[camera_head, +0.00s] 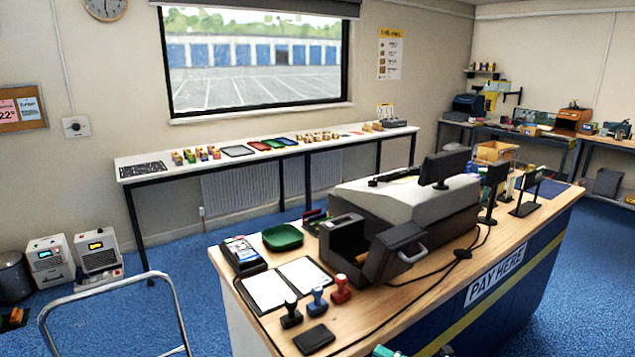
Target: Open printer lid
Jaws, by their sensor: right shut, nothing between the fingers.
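The printer (340,243) is a dark, boxy unit on the wooden counter. A dark lid-like part (397,246) with a pale grey handle stands tilted out at its right side, and the lid looks raised. A small orange-brown item shows in the gap between box and lid. My right gripper (385,351) shows only as a small teal and dark piece at the bottom edge, in front of the printer and apart from it. It is shut and empty; most of it is cut off by the frame. My left gripper is not in view.
Hand stamps (317,301), an ink pad (314,339), white sheets (266,290), a card terminal (243,256) and a green dish (282,237) crowd the counter's left part. A black cable crosses the front. A large grey machine (405,205) and monitor (445,167) stand behind.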

